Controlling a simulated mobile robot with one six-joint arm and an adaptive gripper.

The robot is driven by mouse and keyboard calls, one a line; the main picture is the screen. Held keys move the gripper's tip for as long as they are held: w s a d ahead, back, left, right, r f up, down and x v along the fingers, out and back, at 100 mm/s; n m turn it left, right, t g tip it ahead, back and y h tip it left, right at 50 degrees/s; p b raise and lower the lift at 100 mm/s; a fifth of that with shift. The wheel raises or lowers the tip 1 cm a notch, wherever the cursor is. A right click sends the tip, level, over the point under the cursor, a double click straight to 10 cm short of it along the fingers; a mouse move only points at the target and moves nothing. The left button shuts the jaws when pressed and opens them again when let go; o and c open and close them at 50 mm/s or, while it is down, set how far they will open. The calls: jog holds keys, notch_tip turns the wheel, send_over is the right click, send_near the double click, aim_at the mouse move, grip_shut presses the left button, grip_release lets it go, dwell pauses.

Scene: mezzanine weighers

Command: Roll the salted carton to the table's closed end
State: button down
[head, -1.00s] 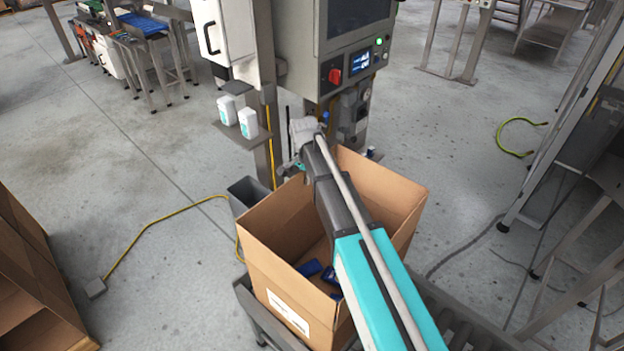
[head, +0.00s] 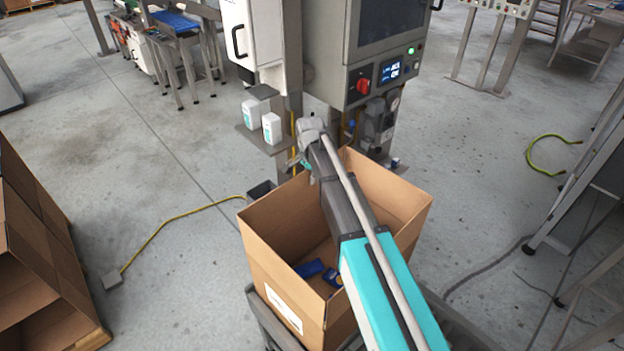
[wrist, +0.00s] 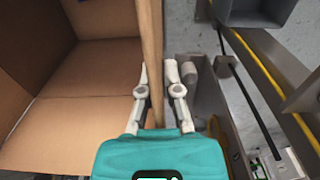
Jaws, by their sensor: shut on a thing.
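The open brown carton (head: 283,255) stands on a roller table (head: 455,325) in the head view, with a white label (head: 284,308) on its near left side. A few blue packs (head: 310,268) lie inside. My gripper (head: 304,166) is at the carton's far left wall. In the wrist view my gripper (wrist: 158,76) is shut on the top edge of a carton wall (wrist: 150,40), one finger on each side. My arm hides part of the carton's inside and the far end of the table.
A grey machine cabinet (head: 385,80) on a post stands just beyond the carton. A small shelf (head: 262,138) holds white bottles. A grey bin (head: 262,190) is close behind the carton. A yellow cable (head: 165,230) crosses the floor. Stacked cartons (head: 40,240) stand at left.

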jog(key=shift+w+a, duration=0.1)
jog(key=shift+a, duration=0.05)
jog(key=c, duration=0.7)
grip_release()
jog(key=shift+r, duration=0.1)
notch_tip(320, 180, up, 9)
jog(key=p, duration=0.9)
jog(key=shift+r+p, duration=0.45)
jog(key=shift+p, duration=0.1)
